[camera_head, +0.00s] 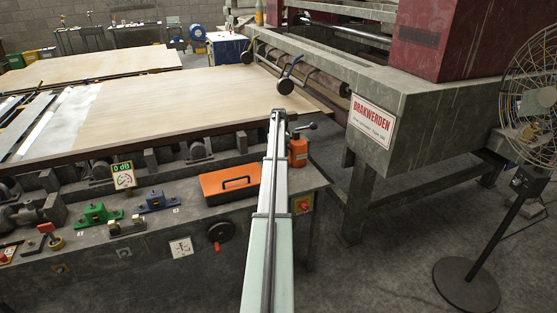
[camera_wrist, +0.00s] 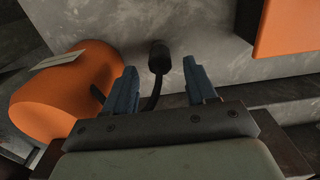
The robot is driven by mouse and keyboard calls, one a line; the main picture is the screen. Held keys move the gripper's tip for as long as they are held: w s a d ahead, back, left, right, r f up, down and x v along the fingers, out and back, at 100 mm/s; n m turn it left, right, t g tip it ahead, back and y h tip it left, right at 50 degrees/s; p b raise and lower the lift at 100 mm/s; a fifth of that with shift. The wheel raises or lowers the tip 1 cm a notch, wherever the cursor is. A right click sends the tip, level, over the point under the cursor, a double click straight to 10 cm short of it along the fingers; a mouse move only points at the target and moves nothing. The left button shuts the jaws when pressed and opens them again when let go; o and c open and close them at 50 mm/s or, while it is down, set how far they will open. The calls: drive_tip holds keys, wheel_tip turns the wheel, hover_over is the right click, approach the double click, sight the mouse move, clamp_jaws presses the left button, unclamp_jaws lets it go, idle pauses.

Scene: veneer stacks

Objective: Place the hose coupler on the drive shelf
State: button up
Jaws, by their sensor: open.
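My gripper (camera_wrist: 160,82) is open in the wrist view, its two blue fingers apart with nothing clasped. A black knob on a thin curved stem (camera_wrist: 158,57) shows between the fingers; I cannot tell what it belongs to. The grey bench shelf (camera_head: 150,262) runs along the front left in the head view and also shows as a grey surface in the wrist view (camera_wrist: 215,45). I cannot tell for sure which piece is the hose coupler; a small brass-coloured fitting (camera_head: 57,243) lies at the shelf's left. In the head view my arm hides part of the shelf's right end.
An orange toolbox (camera_head: 225,186) and an orange canister (camera_head: 298,153) stand on the shelf; the canister is close left of my fingers in the wrist view (camera_wrist: 60,95). Green (camera_head: 97,214) and blue (camera_head: 157,203) fixtures stand farther left. A veneer stack (camera_head: 180,105) lies behind.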

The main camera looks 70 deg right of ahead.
wheel_tip(320, 180, up, 9)
idle(0.4)
drive_tip(key=w+a+f+n+y, duration=0.1)
drive_tip(key=a+f, duration=0.1)
drive_tip(key=a, duration=1.3)
drive_tip(key=w+a+f+n, duration=0.1)
drive_tip(key=a, duration=1.3)
drive_tip(key=w+a+f+n+g+y, duration=0.15)
drive_tip(key=w+a+f, duration=0.25)
drive_tip(key=a+f, duration=1.1)
drive_tip(key=w+a+f+n+g, duration=0.1)
drive_tip(key=w+a+f+n, duration=0.15)
drive_tip(key=a+f, duration=1.2)
drive_tip(key=s+a+f+g, duration=0.1)
drive_tip(key=s+a+f, duration=0.2)
drive_tip(key=a, duration=0.5)
drive_tip(key=s+a+f+n+g, duration=0.1)
drive_tip(key=s+a+f, duration=0.15)
drive_tip(key=a, duration=0.65)
drive_tip(key=s+a+f, duration=0.2)
drive_tip(key=s+a, duration=0.2)
drive_tip(key=a, duration=0.4)
drive_tip(key=s+a+f+n+g+h, duration=0.1)
drive_tip(key=s+a+f, duration=0.1)
drive_tip(key=s+a, duration=0.3)
drive_tip(key=s+a+f+n+g+h, duration=0.1)
drive_tip(key=s+a+f, duration=0.2)
drive_tip(key=s+a, duration=0.3)
drive_tip(key=s, duration=0.5)
drive_tip(key=shift+s, duration=0.15)
